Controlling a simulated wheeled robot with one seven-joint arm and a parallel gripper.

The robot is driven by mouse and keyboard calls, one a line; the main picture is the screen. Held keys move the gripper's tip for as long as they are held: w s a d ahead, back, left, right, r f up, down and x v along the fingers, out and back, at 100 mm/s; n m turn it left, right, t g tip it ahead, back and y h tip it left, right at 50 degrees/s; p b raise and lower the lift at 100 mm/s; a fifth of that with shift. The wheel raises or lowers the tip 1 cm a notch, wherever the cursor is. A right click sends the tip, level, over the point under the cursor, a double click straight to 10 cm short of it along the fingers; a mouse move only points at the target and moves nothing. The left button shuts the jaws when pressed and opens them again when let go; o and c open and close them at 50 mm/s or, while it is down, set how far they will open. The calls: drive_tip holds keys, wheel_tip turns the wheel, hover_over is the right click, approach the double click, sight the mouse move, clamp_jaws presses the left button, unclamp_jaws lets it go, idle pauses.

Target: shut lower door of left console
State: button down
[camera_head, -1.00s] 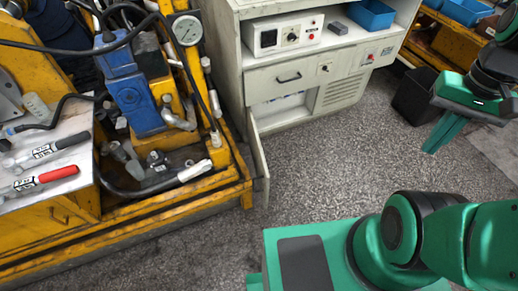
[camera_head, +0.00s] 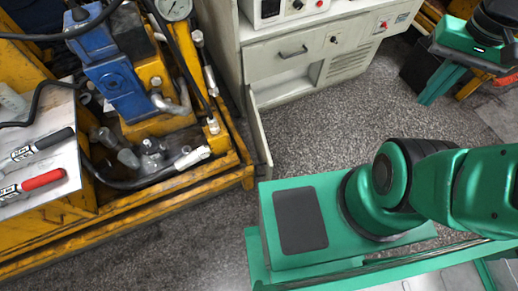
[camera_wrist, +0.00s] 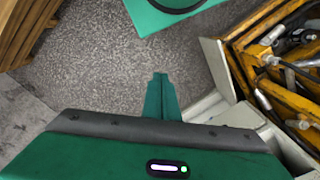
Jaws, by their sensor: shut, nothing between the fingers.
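The left console (camera_head: 350,52) is a cream-white cabinet at the top centre of the head view. Its lower door (camera_head: 258,132) stands open, swung out from the left side and seen nearly edge-on. The door also shows as a pale panel in the wrist view (camera_wrist: 217,66). My gripper (camera_head: 427,98) is at the right of the head view, well to the right of the door and apart from it. In the wrist view my gripper's green fingers (camera_wrist: 160,78) are together, with nothing between them, over bare floor.
A yellow machine frame (camera_head: 130,215) with hoses and a blue block stands left of the door, close to it. Markers lie on its pale top. A dark bin (camera_head: 418,66) stands right of the console. Grey floor (camera_head: 325,125) between door and gripper is clear.

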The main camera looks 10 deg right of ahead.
drive_tip(key=w+a+f+m+g+h, duration=0.1)
drive_tip(key=w+a+f+m, duration=0.1)
drive_tip(key=w, duration=0.5)
drive_tip(key=w+a+f+m+h, duration=0.1)
drive_tip(key=w+a+f, duration=0.2)
drive_tip(key=w, duration=0.3)
drive_tip(key=w+a+f+m+h, duration=0.1)
drive_tip(key=w+a+f+m, duration=0.1)
drive_tip(key=w+a+f, duration=0.5)
drive_tip(key=w+a+f+m+h, duration=0.15)
drive_tip(key=w+a+f, duration=0.25)
drive_tip(key=a+f, duration=0.65)
drive_tip(key=s+a+f+m+t, duration=0.15)
drive_tip(key=s+a+f, duration=0.25)
drive_tip(key=a+f, duration=0.55)
drive_tip(key=s+a+f+m, duration=0.3)
drive_tip(key=s+a+f, duration=0.1)
drive_tip(key=a+f, duration=0.55)
drive_tip(key=d+f, duration=0.8)
drive_tip(key=f, duration=0.1)
drive_tip(key=shift+w+d+f, duration=0.2)
drive_tip(key=shift+w+f, duration=0.15)
drive_tip(key=shift+w, duration=0.05)
